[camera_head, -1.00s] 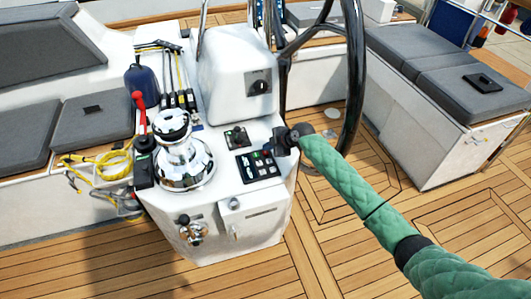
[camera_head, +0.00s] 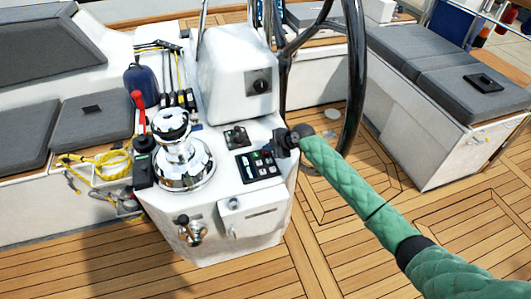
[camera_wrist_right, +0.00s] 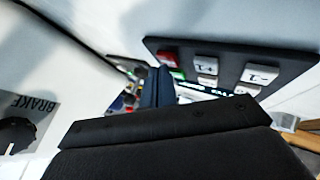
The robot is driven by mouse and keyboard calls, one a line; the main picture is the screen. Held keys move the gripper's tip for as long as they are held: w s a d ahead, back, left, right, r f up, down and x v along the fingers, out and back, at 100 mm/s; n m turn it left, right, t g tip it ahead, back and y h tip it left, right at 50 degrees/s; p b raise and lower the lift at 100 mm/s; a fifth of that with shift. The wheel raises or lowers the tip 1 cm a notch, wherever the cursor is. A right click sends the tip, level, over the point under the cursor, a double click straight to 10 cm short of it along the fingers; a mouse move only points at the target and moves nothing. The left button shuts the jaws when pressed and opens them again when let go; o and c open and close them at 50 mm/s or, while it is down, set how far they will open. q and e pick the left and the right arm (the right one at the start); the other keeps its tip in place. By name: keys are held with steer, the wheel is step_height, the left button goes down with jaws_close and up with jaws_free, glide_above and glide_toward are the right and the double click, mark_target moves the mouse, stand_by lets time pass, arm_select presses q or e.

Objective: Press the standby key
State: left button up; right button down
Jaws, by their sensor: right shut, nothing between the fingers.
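A dark keypad (camera_head: 260,174) with small keys lies on the white console top in the head view. In the right wrist view the keypad (camera_wrist_right: 225,50) shows at close range, with a red key (camera_wrist_right: 170,60), a green key beside it and white keys marked 1. I cannot read a standby label. My right gripper (camera_head: 271,152) is shut and empty at the keypad's upper right corner. In the wrist view its fingertips (camera_wrist_right: 157,82) are close to the red key; I cannot tell whether they touch. My left gripper is not in view.
The black steering wheel (camera_head: 356,90) rises close behind my right arm.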

mark_target(268, 153)
steer(key=shift+f+b, duration=0.3)
steer(key=shift+f, duration=0.05)
stand_by(0.3)
steer(key=shift+r, duration=0.2)
steer(key=shift+r+p, duration=0.4)
steer(key=shift+r, duration=0.3)
steer(key=shift+r+p, duration=1.15)
steer(key=shift+r, duration=1.4)
steer(key=shift+s+f, duration=0.1)
